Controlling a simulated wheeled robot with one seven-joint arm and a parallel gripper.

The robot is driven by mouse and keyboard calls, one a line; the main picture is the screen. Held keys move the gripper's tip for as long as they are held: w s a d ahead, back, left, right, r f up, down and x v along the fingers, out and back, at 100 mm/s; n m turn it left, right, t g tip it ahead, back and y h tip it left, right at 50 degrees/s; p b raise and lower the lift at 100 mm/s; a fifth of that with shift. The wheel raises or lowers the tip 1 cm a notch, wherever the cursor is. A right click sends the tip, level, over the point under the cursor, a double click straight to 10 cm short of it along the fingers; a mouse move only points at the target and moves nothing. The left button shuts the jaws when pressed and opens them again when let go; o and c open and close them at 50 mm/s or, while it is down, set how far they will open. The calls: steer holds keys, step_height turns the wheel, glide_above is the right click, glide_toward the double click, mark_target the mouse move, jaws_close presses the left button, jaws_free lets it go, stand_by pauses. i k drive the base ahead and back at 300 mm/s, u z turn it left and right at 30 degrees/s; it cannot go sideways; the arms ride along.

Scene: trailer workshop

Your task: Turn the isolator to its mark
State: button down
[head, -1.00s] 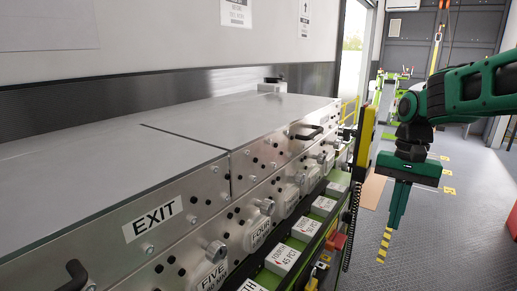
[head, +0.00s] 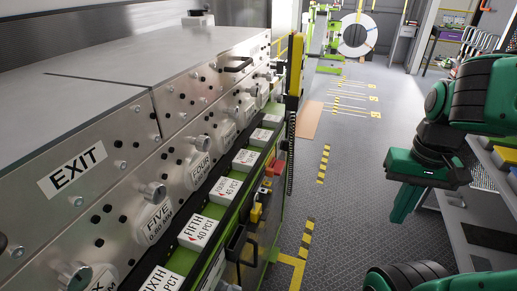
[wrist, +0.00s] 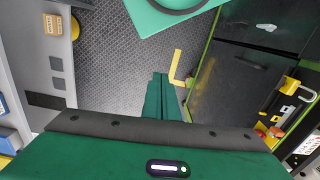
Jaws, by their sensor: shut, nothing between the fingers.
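My gripper (head: 399,217) hangs at the right of the head view, pointing down over the floor, shut and empty. Its two green fingers (wrist: 160,78) lie together in the wrist view. A small red part (head: 275,168) sits on the near side of the long machine, left of my gripper and well apart from it. It may be the isolator, but it is too small to make out a handle or a mark. Small yellow and red fittings (wrist: 290,82) also show at the right edge of the wrist view.
The long steel machine (head: 90,180) with an EXIT label fills the left. A yellow post (head: 295,65) stands at its far corner. Patterned floor with yellow-black markings (head: 323,163) is open between it and a grey bench (head: 470,215) at the right.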

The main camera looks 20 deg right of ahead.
mark_target(278, 166)
steer(key=z, duration=1.2)
steer(key=k, duration=1.75)
steer(key=u, duration=0.35)
steer(key=i, duration=1)
